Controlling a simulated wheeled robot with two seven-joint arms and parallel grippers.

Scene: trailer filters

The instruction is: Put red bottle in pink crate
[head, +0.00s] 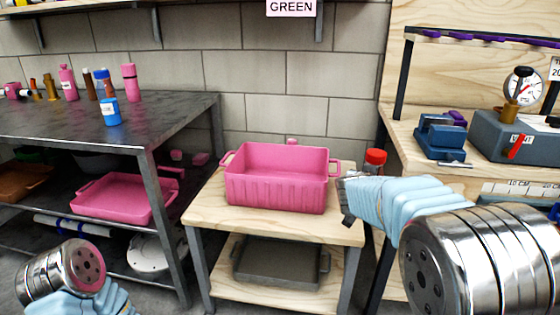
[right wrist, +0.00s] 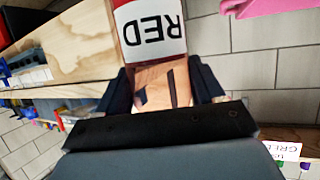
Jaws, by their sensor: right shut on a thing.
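The pink crate (head: 277,195) stands open and upright on a small wooden table in the head view. A pink edge (right wrist: 268,5) shows at the top right of the right wrist view. The red bottle (right wrist: 150,30), with a white label reading RED upside down, is between the fingers of my right gripper (right wrist: 163,85), which is shut on it. In the head view its red top (head: 375,157) shows just right of the crate, above my right arm; the rest is hidden. My left arm is at lower left, its gripper out of frame.
A dark metal table (head: 100,120) at left holds several bottles, with a pink tray (head: 118,198) on its shelf. A grey tray (head: 280,264) is under the small wooden table (head: 215,203). A workbench with a blue vise (head: 440,137) stands at right.

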